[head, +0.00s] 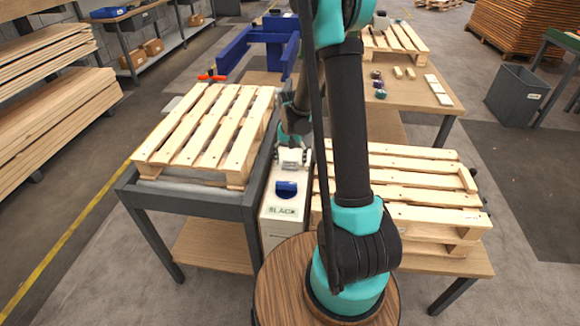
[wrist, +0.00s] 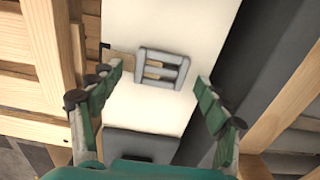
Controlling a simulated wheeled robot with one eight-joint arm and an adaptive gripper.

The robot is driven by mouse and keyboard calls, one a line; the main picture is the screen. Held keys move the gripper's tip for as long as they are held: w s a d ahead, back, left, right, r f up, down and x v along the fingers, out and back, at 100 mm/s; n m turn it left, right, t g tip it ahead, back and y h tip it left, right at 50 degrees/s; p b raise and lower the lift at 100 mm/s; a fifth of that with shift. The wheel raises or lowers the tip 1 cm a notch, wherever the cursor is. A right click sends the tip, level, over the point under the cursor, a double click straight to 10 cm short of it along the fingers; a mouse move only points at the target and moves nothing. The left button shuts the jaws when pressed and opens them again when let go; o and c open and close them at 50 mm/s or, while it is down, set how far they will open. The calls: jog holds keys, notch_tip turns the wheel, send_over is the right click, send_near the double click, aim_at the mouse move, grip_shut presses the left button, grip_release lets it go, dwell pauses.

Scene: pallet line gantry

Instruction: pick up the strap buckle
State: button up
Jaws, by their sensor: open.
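The strap buckle (wrist: 162,67) is a grey metal frame with a middle bar, seen in the wrist view on a white surface. It appears to lie flat between my fingertips, nearer the left one. My gripper (wrist: 160,75) is open and empty, with one green finger on each side of the buckle. I cannot tell its exact height above it. In the head view my gripper (head: 294,137) is over the far part of a narrow pale cabinet (head: 274,228); I cannot clearly make out the buckle there.
The cabinet stands in a narrow gap between a wooden pallet (head: 200,130) on a grey-framed table at left and stacked pallets (head: 425,195) at right. A blue item (head: 286,189) is on its near part. Behind is a wooden table (head: 420,92) with small parts.

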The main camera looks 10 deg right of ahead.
jog(key=shift+c, duration=0.6)
jog(key=c, duration=1.2)
jog(key=shift+o, duration=0.2)
jog(key=shift+r, duration=0.15)
